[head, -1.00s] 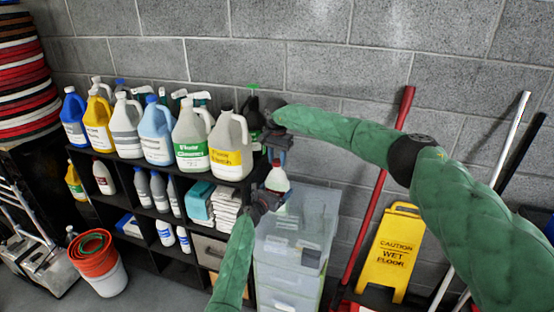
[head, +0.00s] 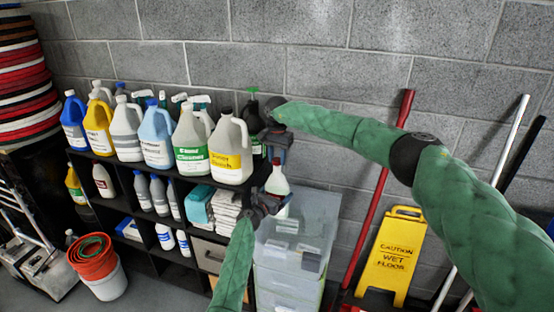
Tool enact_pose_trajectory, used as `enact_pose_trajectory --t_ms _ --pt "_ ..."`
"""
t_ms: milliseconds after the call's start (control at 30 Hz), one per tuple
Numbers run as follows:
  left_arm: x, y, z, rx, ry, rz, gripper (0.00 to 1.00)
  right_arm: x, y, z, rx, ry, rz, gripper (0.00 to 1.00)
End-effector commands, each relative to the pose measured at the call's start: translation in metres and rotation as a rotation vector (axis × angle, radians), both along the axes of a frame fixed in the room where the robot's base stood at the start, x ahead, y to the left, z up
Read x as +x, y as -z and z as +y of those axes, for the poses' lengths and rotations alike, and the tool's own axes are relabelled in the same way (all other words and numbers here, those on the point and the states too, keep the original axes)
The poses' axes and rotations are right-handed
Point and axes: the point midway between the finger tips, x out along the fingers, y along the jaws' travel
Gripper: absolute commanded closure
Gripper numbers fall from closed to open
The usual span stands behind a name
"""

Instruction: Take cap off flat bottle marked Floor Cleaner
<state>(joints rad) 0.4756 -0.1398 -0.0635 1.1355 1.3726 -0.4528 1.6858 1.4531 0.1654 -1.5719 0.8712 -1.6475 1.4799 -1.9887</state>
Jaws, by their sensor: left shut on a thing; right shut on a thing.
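My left gripper (head: 268,203) is shut on the bottle's lower body from the left and below. My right gripper (head: 275,156) comes down from above and is shut on the red cap. The fingers partly hide the cap, so I cannot tell whether it is loose from the neck.
A black shelf (head: 205,180) holds several large jugs, including a green-labelled one (head: 191,140). The clear drawer unit (head: 320,215) stands below the grippers. A red pole (head: 378,185) and yellow wet-floor sign (head: 393,255) are at right. Buckets (head: 105,283) stand at lower left.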

Motion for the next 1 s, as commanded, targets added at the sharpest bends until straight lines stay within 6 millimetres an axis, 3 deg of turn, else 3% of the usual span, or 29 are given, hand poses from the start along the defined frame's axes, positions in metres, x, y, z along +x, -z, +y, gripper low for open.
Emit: enact_pose_trajectory --t_ms 333,700,933,967,1000 --pt "0.000 0.001 0.000 0.001 0.000 0.001 0.75 0.000 -0.003 0.000 0.000 0.000 0.000 0.94" --pt "0.000 0.001 0.000 0.001 0.000 0.001 0.75 0.000 -0.038 0.000 0.000 0.001 -0.001 0.94" --pt "0.000 0.000 0.000 0.001 0.000 0.001 0.75 0.000 -0.040 0.000 0.000 0.000 0.000 0.94" --pt "0.000 0.000 0.000 0.001 0.000 0.001 0.07 0.000 -0.040 0.000 0.000 0.000 0.000 0.94" --pt "0.000 0.000 0.000 0.001 0.000 0.001 0.00 0.000 -0.040 0.000 0.000 0.000 0.000 0.94"
